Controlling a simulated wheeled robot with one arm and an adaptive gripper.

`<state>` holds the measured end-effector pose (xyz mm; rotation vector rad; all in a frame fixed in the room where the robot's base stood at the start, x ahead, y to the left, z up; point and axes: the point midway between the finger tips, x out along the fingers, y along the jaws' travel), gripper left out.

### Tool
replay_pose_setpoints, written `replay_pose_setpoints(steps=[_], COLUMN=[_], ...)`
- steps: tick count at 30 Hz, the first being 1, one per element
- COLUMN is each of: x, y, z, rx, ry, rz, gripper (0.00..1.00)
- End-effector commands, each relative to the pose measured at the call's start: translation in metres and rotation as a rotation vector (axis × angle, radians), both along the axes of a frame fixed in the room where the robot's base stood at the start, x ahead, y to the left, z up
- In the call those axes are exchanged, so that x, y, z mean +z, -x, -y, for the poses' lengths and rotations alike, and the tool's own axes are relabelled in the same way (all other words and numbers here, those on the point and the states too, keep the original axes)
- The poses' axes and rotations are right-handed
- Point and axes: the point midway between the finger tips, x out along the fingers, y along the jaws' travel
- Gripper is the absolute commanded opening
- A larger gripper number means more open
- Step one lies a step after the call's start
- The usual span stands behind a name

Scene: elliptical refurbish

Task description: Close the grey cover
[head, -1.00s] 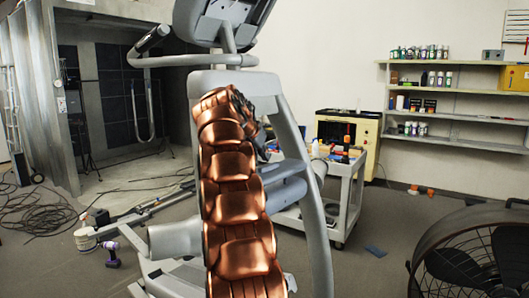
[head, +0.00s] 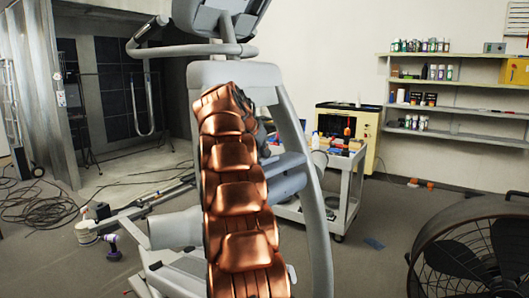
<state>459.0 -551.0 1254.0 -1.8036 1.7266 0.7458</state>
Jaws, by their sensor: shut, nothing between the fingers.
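The grey elliptical machine (head: 290,110) stands upright in front of me, with its console (head: 222,15) cut off by the top edge. A broad grey panel (head: 262,74) tops its column. I cannot tell which grey part is the cover, or whether it is open. My copper-coloured arm rises in front of the column and hides much of it. A dark part of my gripper (head: 263,138) shows at the arm's right edge, close to the column. The fingers are mostly hidden behind the arm. It is shut, and I see nothing held. I cannot tell whether it touches the machine.
A white cart (head: 343,200) with tools stands behind the machine, right of the column. A large black fan (head: 475,250) fills the lower right corner. Floor between cart and fan is mostly clear.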

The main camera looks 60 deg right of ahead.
Motion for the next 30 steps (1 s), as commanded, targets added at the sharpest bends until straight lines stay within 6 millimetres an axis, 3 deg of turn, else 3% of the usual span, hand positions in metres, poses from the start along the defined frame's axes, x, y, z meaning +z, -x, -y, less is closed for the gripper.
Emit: replay_pose_setpoints(steps=[6, 11, 23, 30], x=[-0.029, -0.037, -0.041, -0.017], y=[0.000, 0.000, 0.000, -0.001], z=[0.000, 0.000, 0.000, -0.002], rx=[0.000, -0.001, -0.003, 0.001], ry=[-0.001, -0.001, -0.014, -0.009], rz=[0.000, -0.001, -0.008, -0.004], gripper=[0.00, 0.00, 0.00, 0.00])
